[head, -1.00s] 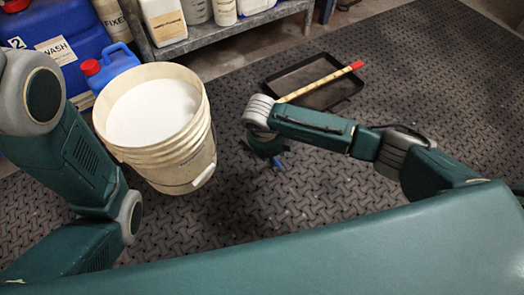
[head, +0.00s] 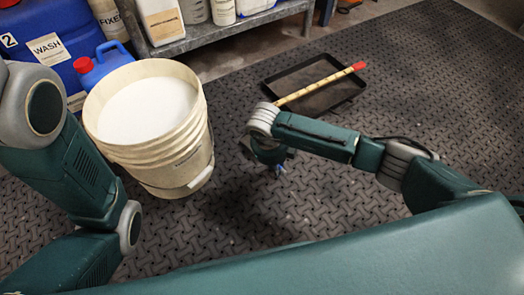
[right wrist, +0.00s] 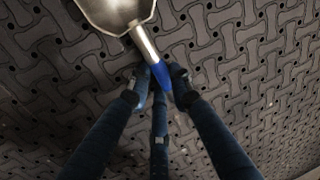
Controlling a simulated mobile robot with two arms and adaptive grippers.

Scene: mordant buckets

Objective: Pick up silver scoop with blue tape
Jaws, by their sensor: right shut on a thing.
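The silver scoop (right wrist: 143,41) shows in the right wrist view, its metal bowl cut off by the top edge. Blue tape (right wrist: 161,76) wraps the end of its handle. My right gripper (right wrist: 158,82) is shut on that taped end, with its dark fingers around it. In the head view my right gripper (head: 275,162) points down at the end of my arm over the dark floor, with a small bit of blue at its tip; the rest of the scoop is hidden there. I cannot tell how far the scoop is above the floor. My left arm shows, but its gripper does not.
A cream bucket (head: 182,168) of white contents stands left of my right gripper. A black tray (head: 345,103) with a red-tipped stick (head: 318,82) across it lies beyond my right arm. Blue containers (head: 52,62) and a metal shelf (head: 215,37) stand behind. Floor at far right is clear.

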